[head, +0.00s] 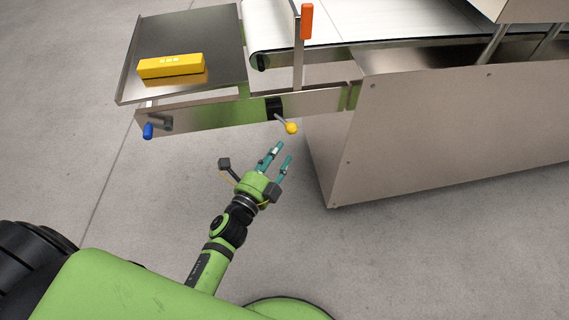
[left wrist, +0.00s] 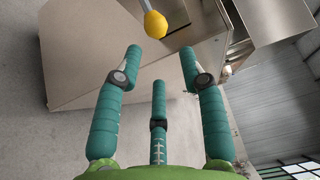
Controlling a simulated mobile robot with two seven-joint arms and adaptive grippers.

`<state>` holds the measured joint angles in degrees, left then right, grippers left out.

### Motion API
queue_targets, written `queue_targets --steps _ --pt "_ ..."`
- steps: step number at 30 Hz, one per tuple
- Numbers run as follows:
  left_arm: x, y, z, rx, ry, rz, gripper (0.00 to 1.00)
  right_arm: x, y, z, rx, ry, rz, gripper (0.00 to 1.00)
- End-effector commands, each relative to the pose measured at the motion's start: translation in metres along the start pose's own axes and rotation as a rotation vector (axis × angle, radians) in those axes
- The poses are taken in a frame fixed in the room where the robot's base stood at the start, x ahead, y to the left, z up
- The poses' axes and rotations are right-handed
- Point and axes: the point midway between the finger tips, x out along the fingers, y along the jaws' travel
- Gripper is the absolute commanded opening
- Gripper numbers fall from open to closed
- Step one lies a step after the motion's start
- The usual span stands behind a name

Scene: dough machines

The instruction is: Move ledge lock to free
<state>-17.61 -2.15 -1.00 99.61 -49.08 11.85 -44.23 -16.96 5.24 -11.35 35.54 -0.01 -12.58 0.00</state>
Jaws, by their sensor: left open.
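The ledge lock looks to be the short lever with a yellow knob (head: 291,128) on the side rail below the metal ledge (head: 215,35). Its rod runs from a black block (head: 274,108) down and right to the knob. My left gripper (head: 281,152) is just below the knob, open and empty, its teal fingers pointing up toward it. In the left wrist view the knob (left wrist: 155,24) is ahead of the open fingers (left wrist: 160,55), apart from them. My right gripper is not in view.
A blue-tipped handle (head: 148,131) sticks out at the rail's left end. A yellow box (head: 171,66) lies on the ledge. An orange-topped lever (head: 306,22) stands beside the white belt (head: 350,22). The machine's metal side panel (head: 440,130) is to the right. Floor around my arm is clear.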

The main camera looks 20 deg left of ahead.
Motion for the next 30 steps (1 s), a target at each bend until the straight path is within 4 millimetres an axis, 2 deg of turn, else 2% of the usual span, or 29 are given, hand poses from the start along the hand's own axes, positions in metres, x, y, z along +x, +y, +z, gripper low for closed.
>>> queue_targets --steps 8,21,30 --pt "0.02 0.0 0.0 -0.003 0.0 0.001 0.41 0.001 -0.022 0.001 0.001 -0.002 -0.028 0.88" --pt "0.056 0.001 0.0 -0.005 0.001 0.002 0.41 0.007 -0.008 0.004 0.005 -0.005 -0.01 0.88" --pt "0.08 0.001 -0.001 -0.005 0.001 0.002 0.41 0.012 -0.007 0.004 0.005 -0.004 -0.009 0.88"
